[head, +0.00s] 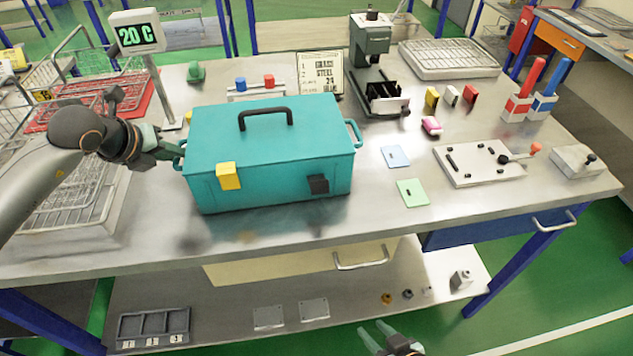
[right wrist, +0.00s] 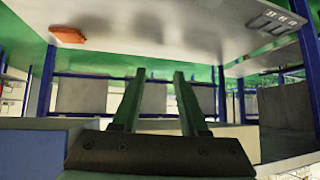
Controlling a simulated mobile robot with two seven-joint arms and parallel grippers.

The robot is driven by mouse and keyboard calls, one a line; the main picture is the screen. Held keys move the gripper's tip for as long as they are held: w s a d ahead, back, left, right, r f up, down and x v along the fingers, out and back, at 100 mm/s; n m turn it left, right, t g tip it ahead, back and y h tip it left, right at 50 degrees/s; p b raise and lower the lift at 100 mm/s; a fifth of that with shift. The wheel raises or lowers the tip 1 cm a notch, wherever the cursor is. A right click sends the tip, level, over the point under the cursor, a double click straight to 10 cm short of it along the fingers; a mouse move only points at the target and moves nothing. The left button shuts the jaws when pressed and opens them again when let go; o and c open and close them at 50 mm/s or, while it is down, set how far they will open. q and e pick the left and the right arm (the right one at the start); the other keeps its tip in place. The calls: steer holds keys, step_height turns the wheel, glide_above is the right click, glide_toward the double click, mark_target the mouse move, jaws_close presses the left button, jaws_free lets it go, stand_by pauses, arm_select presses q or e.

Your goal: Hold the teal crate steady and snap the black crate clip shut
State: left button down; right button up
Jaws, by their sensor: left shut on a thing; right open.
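The teal crate (head: 268,150) stands closed on the steel bench, with a black handle (head: 265,119) on its lid. The black crate clip (head: 318,185) is on the right of its front face; I cannot tell whether it is latched. A yellow clip (head: 228,176) is on the left of the front. My left gripper (head: 176,152) is shut on the teal side handle at the crate's left end. My right gripper (head: 377,335) is open and empty, low in front of the bench, well below the black clip. Its two fingers (right wrist: 155,105) show apart in the right wrist view.
Wire baskets (head: 75,130) stand at the left beside a scale display (head: 137,32). Blue and green cards (head: 412,193) and a clamp plate (head: 485,162) lie to the right. The bench strip before the crate is clear.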

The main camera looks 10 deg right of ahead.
steer(key=w+a+r+y, duration=0.1)
steer(key=r, duration=0.1)
steer(key=w+a+r+t, duration=0.1)
steer(key=w+a+r, duration=0.1)
steer(key=r, duration=0.1)
steer(key=w+a+r+y, duration=0.1)
steer(key=w+r, duration=0.1)
steer(key=shift+a+r+n+t+y, duration=0.2)
steer(key=shift+n+t+y, duration=0.1)
steer(key=shift+n, duration=0.1)
steer(key=c, duration=0.6)
steer(key=a+r+y, duration=0.1)
steer(key=r, duration=0.1)
steer(key=w+a+r, duration=0.1)
steer(key=r, duration=0.1)
steer(key=w+a+r+t+y, duration=0.1)
steer(key=r, duration=0.1)
steer(key=shift+w+a+r+n+y, duration=0.1)
steer(key=shift+a+r+n+y, duration=0.1)
steer(key=shift+a+n+y, duration=0.1)
jaws_close()
step_height(320, 180, up, 12)
steer(key=n+t+y, duration=0.2)
steer(key=n, duration=0.2)
steer(key=shift+w+d, duration=0.15)
steer(key=shift+w, duration=2)
steer(key=shift+w+d, duration=0.15)
steer(key=shift+w, duration=1.95)
